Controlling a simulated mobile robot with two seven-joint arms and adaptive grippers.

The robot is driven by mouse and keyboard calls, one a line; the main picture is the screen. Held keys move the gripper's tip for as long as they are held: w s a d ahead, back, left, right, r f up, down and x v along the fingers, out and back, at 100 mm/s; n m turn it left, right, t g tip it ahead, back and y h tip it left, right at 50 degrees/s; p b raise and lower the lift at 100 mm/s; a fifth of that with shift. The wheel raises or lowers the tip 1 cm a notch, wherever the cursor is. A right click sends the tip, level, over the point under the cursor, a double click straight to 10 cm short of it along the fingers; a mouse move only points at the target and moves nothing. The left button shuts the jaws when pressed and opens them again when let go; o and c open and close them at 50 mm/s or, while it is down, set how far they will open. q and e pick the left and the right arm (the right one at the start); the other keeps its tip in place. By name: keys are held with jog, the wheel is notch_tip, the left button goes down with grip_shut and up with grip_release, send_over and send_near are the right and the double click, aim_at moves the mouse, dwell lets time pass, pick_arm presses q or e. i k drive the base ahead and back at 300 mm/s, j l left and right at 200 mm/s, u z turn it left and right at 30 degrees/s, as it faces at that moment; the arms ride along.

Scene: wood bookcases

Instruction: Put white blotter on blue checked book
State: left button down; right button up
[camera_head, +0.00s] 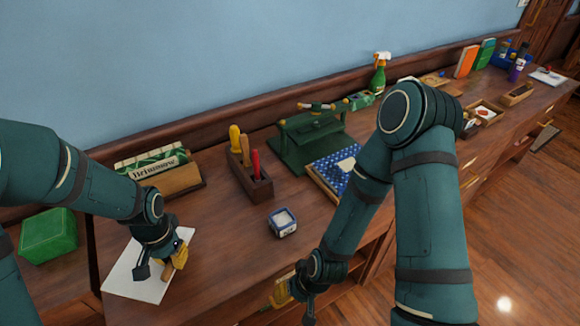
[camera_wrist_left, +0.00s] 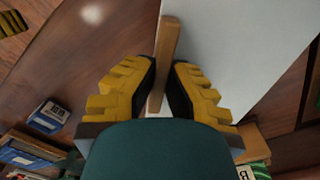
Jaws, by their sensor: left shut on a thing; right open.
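The white blotter (camera_head: 130,283) is a flat white sheet at the front left of the bench. In the left wrist view, the blotter (camera_wrist_left: 225,50) has a light wooden strip along one edge. My left gripper (camera_head: 166,266) is shut on this strip, with a yellow finger on each side. I cannot tell whether the sheet is lifted. The blue checked book (camera_head: 324,177) lies near the middle of the bench, with a pale patch on its cover; my right arm partly hides its right side. My right gripper (camera_head: 292,294) is open and empty at the bench's front edge.
A small blue box (camera_head: 282,222) stands between blotter and book. Behind are a wooden tool holder (camera_head: 250,180), a green press (camera_head: 306,142) and a sign box (camera_head: 160,172). A green box (camera_head: 48,236) is at far left. Bare wood lies between blotter and small box.

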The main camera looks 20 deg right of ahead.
aim_at(349, 164)
jog(key=k+l+z, duration=0.15)
jog(key=l, duration=0.25)
jog(key=k+l+z, duration=0.15)
jog(key=l, duration=0.2)
jog(key=l+z, duration=0.15)
jog(key=l, duration=0.25)
jog(key=i+l+z, duration=0.15)
jog(key=i+l, duration=0.2)
jog(key=i, duration=0.6)
